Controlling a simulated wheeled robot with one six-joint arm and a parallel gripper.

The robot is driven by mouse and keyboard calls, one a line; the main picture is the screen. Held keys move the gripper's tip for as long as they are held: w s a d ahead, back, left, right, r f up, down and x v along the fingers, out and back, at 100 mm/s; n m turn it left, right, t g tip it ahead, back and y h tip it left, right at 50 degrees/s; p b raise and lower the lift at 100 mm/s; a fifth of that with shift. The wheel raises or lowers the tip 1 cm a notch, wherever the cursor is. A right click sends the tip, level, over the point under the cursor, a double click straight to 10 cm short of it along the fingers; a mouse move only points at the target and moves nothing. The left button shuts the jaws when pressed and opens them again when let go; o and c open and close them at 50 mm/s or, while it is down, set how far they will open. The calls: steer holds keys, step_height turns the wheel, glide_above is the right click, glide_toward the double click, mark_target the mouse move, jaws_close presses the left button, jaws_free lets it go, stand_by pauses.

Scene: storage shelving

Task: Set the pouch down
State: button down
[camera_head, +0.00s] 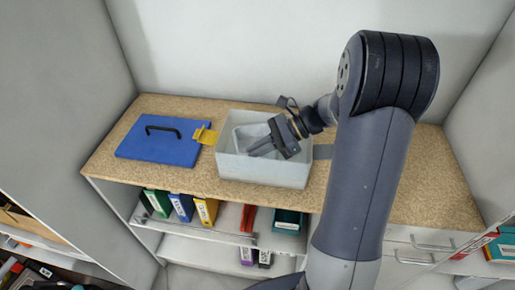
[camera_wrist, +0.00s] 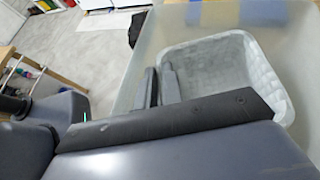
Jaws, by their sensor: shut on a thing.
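The pouch appears to be the pale grey, quilted thing (camera_head: 243,134) inside an open, light grey bin (camera_head: 262,172) on the counter. In the wrist view the pouch (camera_wrist: 215,65) fills much of the bin (camera_wrist: 140,85), its near part hidden behind my gripper. My gripper (camera_head: 256,150) reaches down into the bin from the right. Its fingers (camera_wrist: 158,75) are close together at the pouch's left edge and shut on it. The exact grip and whether the pouch touches the bin floor cannot be told.
A blue flat case (camera_head: 158,142) with a black handle lies left of the bin, with a yellow piece (camera_head: 205,136) between them. Coloured binders (camera_head: 181,206) stand on the shelf below. The counter (camera_head: 420,185) to the right looks mostly bare.

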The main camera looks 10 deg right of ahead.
steer(key=c, duration=1.8)
jaws_free()
steer(key=shift+c, duration=0.2)
steer(key=b+v, duration=0.1)
steer(key=v, duration=1.1)
steer(key=shift+r, duration=0.1)
